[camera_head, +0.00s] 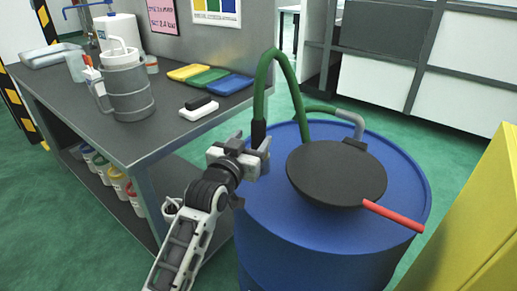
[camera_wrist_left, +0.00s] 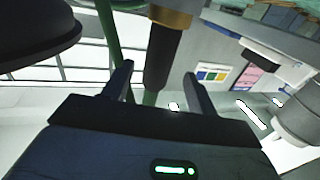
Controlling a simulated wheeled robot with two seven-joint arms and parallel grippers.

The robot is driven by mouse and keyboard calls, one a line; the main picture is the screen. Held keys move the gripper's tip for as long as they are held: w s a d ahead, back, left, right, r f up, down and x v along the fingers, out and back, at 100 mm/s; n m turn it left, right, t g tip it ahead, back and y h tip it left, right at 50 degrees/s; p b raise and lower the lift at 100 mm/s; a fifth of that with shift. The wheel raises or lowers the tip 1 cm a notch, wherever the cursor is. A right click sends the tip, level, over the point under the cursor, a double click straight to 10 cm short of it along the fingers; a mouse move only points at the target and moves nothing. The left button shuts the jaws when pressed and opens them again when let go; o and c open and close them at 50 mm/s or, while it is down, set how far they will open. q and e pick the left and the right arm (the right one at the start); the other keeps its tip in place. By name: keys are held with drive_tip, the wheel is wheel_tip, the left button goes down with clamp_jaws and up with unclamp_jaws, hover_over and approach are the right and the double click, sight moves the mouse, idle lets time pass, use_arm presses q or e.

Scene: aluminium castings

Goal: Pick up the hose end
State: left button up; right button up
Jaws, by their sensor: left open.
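A green hose (camera_head: 268,68) arches up from the blue drum. Its black end (camera_head: 259,132) hangs down at the drum's left side. My left gripper (camera_head: 262,152) is at the lower part of this hose end, with its jaws open. In the left wrist view, the black hose end (camera_wrist_left: 163,50) with a brass-coloured ring appears between the two open fingers (camera_wrist_left: 158,82). A gap shows on both sides of it; whether it is fully between the fingertips in depth is unclear. My right gripper is not in view.
The blue drum (camera_head: 310,232) carries a round black pan-like lid (camera_head: 335,172) with a red handle (camera_head: 393,216). A yellow cabinet (camera_head: 480,225) stands at right.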

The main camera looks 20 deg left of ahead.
use_arm(q)
drive_tip(key=shift+w+d+f, duration=0.1)
drive_tip(key=shift+w+d, duration=0.05)
drive_tip(key=shift+w, duration=0.9)
drive_tip(key=shift+w+d+f, duration=0.1)
drive_tip(key=shift+w, duration=0.95)
drive_tip(key=shift+w+d+f, duration=0.1)
drive_tip(key=shift+w+d, duration=0.05)
drive_tip(key=shift+w, duration=0.9)
drive_tip(key=shift+r, duration=0.15)
clamp_jaws()
